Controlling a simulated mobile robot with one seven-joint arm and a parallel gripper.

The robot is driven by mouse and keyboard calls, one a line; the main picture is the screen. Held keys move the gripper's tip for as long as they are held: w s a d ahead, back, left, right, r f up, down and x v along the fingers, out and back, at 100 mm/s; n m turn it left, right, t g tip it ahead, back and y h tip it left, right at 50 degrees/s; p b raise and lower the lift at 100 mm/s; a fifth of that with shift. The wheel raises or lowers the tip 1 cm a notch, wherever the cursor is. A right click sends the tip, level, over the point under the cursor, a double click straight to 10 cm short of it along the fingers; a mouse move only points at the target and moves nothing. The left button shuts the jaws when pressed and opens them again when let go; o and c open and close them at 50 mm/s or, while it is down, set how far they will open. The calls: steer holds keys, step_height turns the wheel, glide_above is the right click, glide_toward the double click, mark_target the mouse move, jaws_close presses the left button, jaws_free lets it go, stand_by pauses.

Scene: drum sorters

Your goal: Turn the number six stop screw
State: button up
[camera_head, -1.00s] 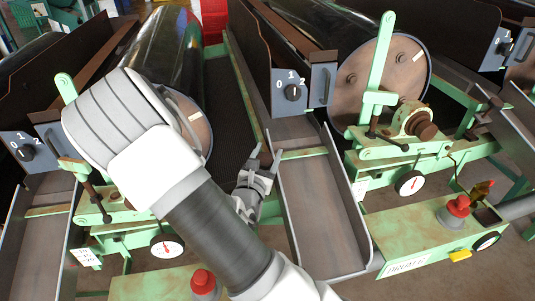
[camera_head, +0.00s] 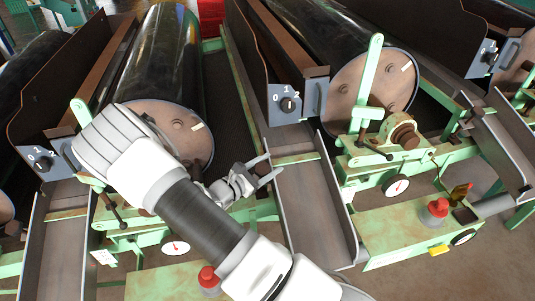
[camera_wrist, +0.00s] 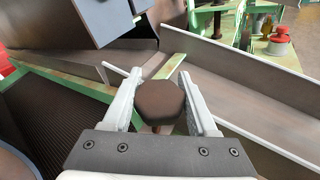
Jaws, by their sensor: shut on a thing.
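A brown hexagonal screw head (camera_wrist: 160,102) sits between the two fingers of my gripper (camera_wrist: 160,76) in the wrist view, with part of its stem below it. My gripper is shut on this screw head. No number shows on it, so I cannot tell from it which stop screw it is. In the head view my gripper (camera_head: 273,166) is at the front between two drum machines, its fingertips pointing right; the screw head cannot be made out there.
The right machine has a drum (camera_head: 372,92), a dial gauge (camera_head: 396,186) and a red button (camera_head: 435,211). A sloping metal chute (camera_head: 312,205) lies just right of my gripper. The left drum (camera_head: 165,65) is partly behind my arm. A switch box (camera_head: 288,102) stands above.

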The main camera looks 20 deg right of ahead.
steer(key=shift+s+d+r+m+g+p, duration=0.15)
steer(key=shift+m+g+p, duration=0.5)
steer(key=shift+p, duration=0.8)
steer(key=shift+s+a+r+m+g+p, duration=0.15)
steer(key=shift+m+g+p, duration=0.3)
steer(key=shift+g+p, duration=0.7)
steer(key=m+p, duration=0.1)
steer(key=p, duration=0.2)
steer(key=shift+s+d+f+g+p, duration=0.1)
steer(key=shift+g+p, duration=0.3)
steer(key=shift+s+a+f+m+g+y, duration=0.35)
steer(key=shift+s+a+m+g+y, duration=0.1)
steer(key=shift+m+g+y, duration=1.9)
steer(key=shift+s+a+f+m+g+y, duration=0.4)
steer(key=shift+m+g+y, duration=1.3)
steer(key=shift+m+y, duration=1.15)
steer(key=shift+s+a+f+m+g+y, duration=0.25)
steer(key=shift+s+a+m+g+y, duration=0.25)
steer(key=shift+m+g+y, duration=1.85)
steer(key=shift+w+a+m+t+y, duration=0.15)
steer(key=shift+m+t+y, duration=0.2)
steer(key=shift+m, duration=0.3)
